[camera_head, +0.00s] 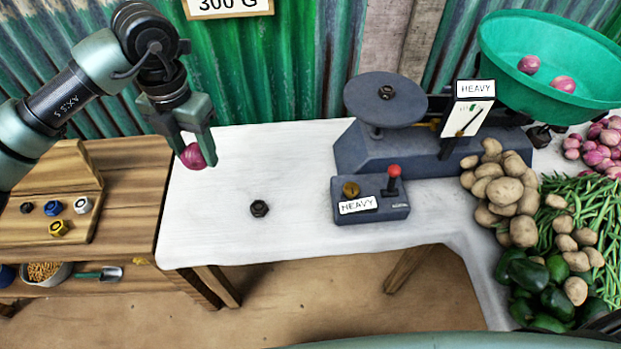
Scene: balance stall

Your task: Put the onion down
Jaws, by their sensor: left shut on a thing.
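A purple-red onion (193,156) is between the fingers of my left gripper (196,150). The gripper is shut on it and points down over the left end of the white table (235,160). From this view I cannot tell how far the onion is above the table top. Two more onions (564,85) lie in the green bowl (550,60) of the balance at the upper right. My right gripper is not in view.
The grey balance (400,150) carries a plate (385,100) and a HEAVY sign. A box with a red-knobbed lever (394,172) stands before it. A black nut-shaped weight (260,208) lies on the table. Potatoes (506,190) and vegetables fill the right. The table's left-middle is mostly clear.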

